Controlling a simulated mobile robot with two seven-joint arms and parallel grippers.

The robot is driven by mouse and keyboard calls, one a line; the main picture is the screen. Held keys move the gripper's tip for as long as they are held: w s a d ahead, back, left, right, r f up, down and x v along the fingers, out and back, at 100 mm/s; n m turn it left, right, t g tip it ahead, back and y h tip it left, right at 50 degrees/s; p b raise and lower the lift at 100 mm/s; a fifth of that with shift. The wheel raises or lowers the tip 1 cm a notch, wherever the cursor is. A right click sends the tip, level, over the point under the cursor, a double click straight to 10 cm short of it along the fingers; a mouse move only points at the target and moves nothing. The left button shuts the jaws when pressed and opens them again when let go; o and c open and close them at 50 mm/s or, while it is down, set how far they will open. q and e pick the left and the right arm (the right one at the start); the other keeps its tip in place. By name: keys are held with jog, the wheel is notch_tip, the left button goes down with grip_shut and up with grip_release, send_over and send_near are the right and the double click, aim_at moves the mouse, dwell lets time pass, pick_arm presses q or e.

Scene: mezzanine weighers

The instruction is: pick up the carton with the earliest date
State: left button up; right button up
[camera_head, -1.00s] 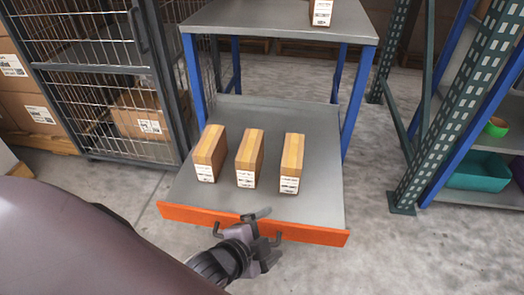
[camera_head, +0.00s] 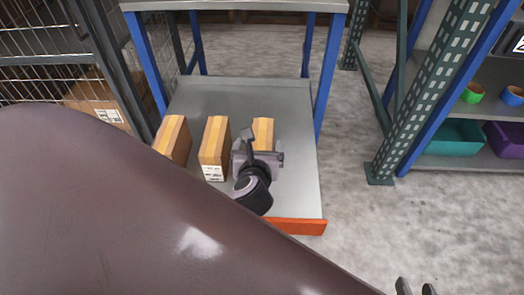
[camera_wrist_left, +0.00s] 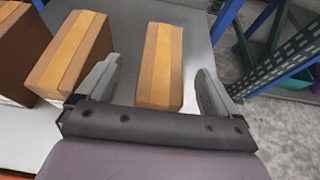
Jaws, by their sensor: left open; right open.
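Three brown cartons with tan tape stand in a row on the grey lower deck: a left carton (camera_head: 173,138), a middle carton (camera_head: 213,142) and a right carton (camera_head: 263,133). The middle one's white label shows, too small to read; the other two labels are hidden. My left gripper (camera_head: 260,150) is open at the right carton. In the left wrist view the right carton (camera_wrist_left: 161,65) appears between the spread fingers (camera_wrist_left: 155,70), with a gap on each side. The middle carton (camera_wrist_left: 72,55) is just outside the left finger. My right gripper (camera_head: 416,286) is open at the bottom edge, away from the cartons.
The grey deck (camera_head: 298,180) has an orange front lip (camera_head: 300,226) and blue posts (camera_head: 323,75), with an upper shelf (camera_head: 235,5) above. A wire cage (camera_head: 50,70) stands left. A green rack upright (camera_head: 425,95) and shelves with bins stand right. Floor between is clear.

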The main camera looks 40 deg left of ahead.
aim_at(262, 139)
pick_arm(q)
jog(key=x, duration=0.1)
jog(key=b+x, duration=0.1)
jog(key=x, duration=0.1)
jog(key=f+b+x, duration=0.1)
jog(key=shift+w+d, duration=0.15)
jog(key=shift+d, duration=0.1)
jog(key=shift+w+a, duration=0.15)
jog(key=shift+w, duration=0.1)
pick_arm(e)
jog(key=shift+w+a+f+m+y, duration=0.15)
jog(key=shift+w+a+y, duration=0.2)
jog(key=shift+a, duration=0.3)
jog(key=shift+w+a+f+m+y, duration=0.15)
jog(key=shift+w+a+y, duration=0.1)
jog(key=shift+a+y, duration=0.3)
pick_arm(q)
jog(key=shift+c, duration=0.3)
